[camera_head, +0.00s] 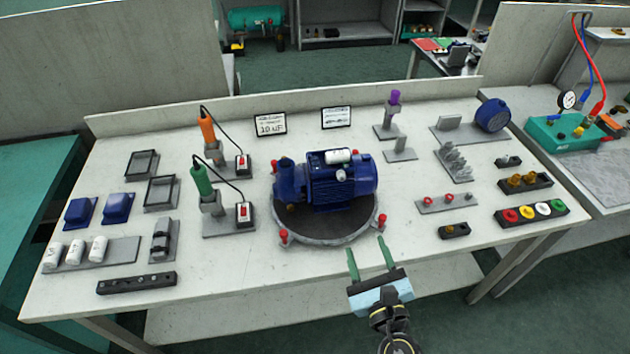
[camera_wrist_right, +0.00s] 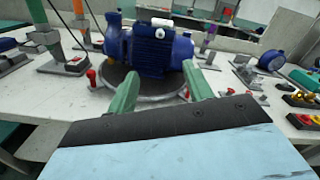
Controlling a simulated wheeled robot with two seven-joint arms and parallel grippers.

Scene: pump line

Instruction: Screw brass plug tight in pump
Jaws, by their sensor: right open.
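The blue pump (camera_head: 325,183) stands on a round dark turntable (camera_head: 350,228) in the middle of the bench; it also shows in the right wrist view (camera_wrist_right: 150,55). A small brownish spot shows low on the pump's left end, too small to identify surely as a plug. A small black holder (camera_head: 462,231) right of the turntable bears a brass-coloured piece (camera_head: 449,229). Another black holder (camera_head: 540,183) at the right bears brass fittings (camera_head: 516,180). My right gripper (camera_head: 368,247) is open and empty, its green fingers in front of the turntable; they also show in the right wrist view (camera_wrist_right: 160,85). My left gripper is out of view.
Red-topped posts (camera_head: 382,222) ring the turntable. Orange (camera_head: 208,128) and green (camera_head: 200,180) corded tools stand at left. A strip of coloured rings (camera_head: 530,213) and a small rack with red rings (camera_head: 447,202) lie at right. The bench front near my right gripper is clear.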

